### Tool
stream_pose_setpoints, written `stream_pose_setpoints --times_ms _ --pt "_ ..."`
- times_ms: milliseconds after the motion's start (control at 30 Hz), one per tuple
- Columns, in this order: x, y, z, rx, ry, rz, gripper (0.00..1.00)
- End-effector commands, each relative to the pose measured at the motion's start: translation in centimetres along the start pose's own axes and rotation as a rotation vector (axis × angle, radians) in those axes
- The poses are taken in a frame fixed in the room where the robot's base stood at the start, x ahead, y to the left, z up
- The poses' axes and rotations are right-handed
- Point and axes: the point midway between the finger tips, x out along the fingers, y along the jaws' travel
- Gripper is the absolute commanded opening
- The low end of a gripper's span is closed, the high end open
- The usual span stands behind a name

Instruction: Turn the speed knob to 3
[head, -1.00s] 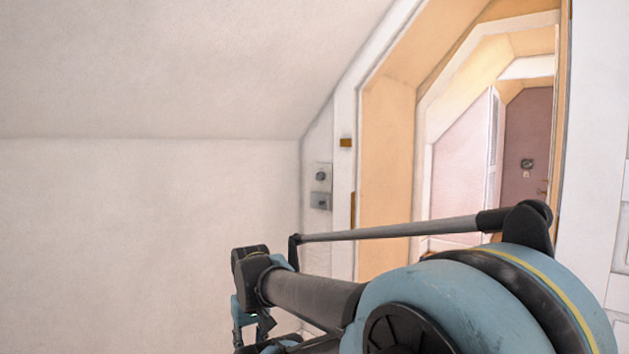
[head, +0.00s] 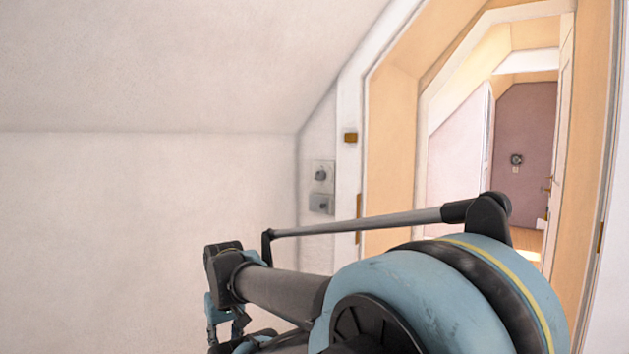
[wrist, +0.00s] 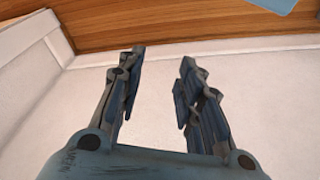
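A small grey round knob (head: 320,174) sits on a pale plate on the narrow wall left of the doorway in the head view. A grey box or switch (head: 321,204) is just below it. Another dark round control (head: 516,160) is on the far purple wall through the doorway. Markings are too small to read, so I cannot tell which is the speed knob. My gripper (wrist: 162,58) is open and empty in the wrist view, its fingers apart and touching no knob. In the head view it is low left, partly hidden and cut off by the frame.
An open doorway with an orange-tan frame (head: 392,150) leads to a farther room. A blank white wall (head: 130,230) and sloped ceiling (head: 160,60) fill the left. The wrist view shows wooden flooring (wrist: 180,25) and white trim (wrist: 28,45).

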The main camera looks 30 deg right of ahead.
Motion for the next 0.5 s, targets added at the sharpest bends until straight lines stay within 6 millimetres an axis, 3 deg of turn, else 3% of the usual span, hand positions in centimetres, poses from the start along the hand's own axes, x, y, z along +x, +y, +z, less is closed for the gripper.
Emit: stream_pose_setpoints --times_ms 67,167,233,367,500 --pt "0.0 0.0 0.0 0.000 0.000 0.000 0.38" --pt "-0.7 0.3 0.5 -0.010 0.014 0.010 0.58" --pt "-1.1 1.0 -0.1 -0.038 0.022 0.037 0.58" --pt "-2.6 3.8 -3.0 -0.150 0.039 0.145 0.58" --pt "-5.3 8.7 -7.3 -0.346 0.038 0.327 0.58"
